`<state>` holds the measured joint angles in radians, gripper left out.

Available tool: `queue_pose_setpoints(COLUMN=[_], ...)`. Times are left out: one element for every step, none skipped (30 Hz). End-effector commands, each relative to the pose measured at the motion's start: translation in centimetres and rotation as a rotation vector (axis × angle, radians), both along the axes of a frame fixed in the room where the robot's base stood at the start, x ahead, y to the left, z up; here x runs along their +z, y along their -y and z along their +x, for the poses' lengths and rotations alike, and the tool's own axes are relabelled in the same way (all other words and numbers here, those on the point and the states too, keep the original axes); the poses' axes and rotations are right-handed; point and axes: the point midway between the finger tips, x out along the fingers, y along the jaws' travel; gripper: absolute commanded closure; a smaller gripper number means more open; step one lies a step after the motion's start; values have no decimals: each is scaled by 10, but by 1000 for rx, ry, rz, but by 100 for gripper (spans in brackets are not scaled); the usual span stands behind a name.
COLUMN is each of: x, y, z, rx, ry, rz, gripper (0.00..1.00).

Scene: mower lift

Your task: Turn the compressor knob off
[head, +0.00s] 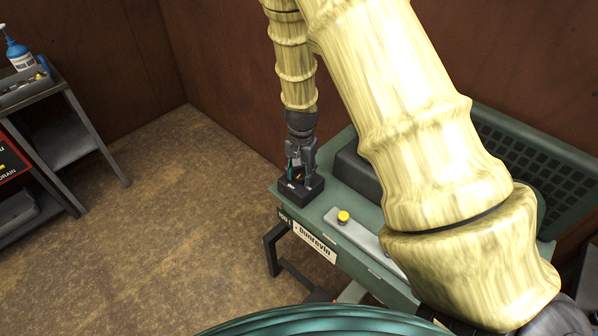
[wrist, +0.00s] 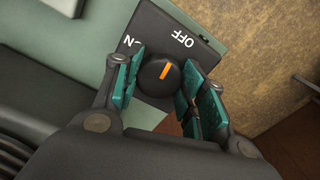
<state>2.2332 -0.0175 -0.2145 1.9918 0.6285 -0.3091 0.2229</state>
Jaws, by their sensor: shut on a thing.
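The compressor knob (wrist: 158,76) is a round black dial with an orange pointer line, on a black switch box (wrist: 150,22) marked ON and OFF. In the wrist view the pointer slants up and right, roughly toward the OFF label (wrist: 182,40); the ON label is partly hidden by a finger. My gripper (wrist: 160,85) has its teal-padded fingers on either side of the knob, shut on it. In the head view my gripper (head: 299,168) points down onto the switch box (head: 304,193) at the near left corner of the green machine (head: 355,205); the knob is mostly hidden there.
A yellow button (head: 343,216) sits on a grey strip on the machine's top, right of the switch box. A dark block (head: 355,170) stands behind. A grey cart (head: 75,140) with a spray bottle (head: 18,52) stands at left. The floor between is clear.

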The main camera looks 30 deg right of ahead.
Motion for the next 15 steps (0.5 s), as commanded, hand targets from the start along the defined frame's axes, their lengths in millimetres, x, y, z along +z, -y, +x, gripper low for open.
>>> queue_pose_setpoints(x=[-2, -2, -2, -2, -2, -2, -2, -2, -3, -3, -3, -3, -3, -3, -3], y=[1, 1, 1, 1, 1, 1, 1, 1, 1, 1, 1, 1, 1, 1, 1], z=[-4, -4, -5, -5, -5, -5, -5, -5, -5, -5, -5, -5, -5, -5, -5], rx=[-22, -34, -50, -59, -68, -79, -86, -91, -96, -100, -103, -106, -108, -109, -110], ry=[-9, -9, -9, -9, -9, -9, -9, -8, -9, -9, -9, -9, -9, -9, -9], rz=[0, 0, 0, 0, 0, 0, 0, -1, 0, -1, -1, -1, -1, -1, -1], gripper=[82, 82, 82, 82, 82, 82, 82, 82, 82, 82, 82, 82, 82, 82, 82])
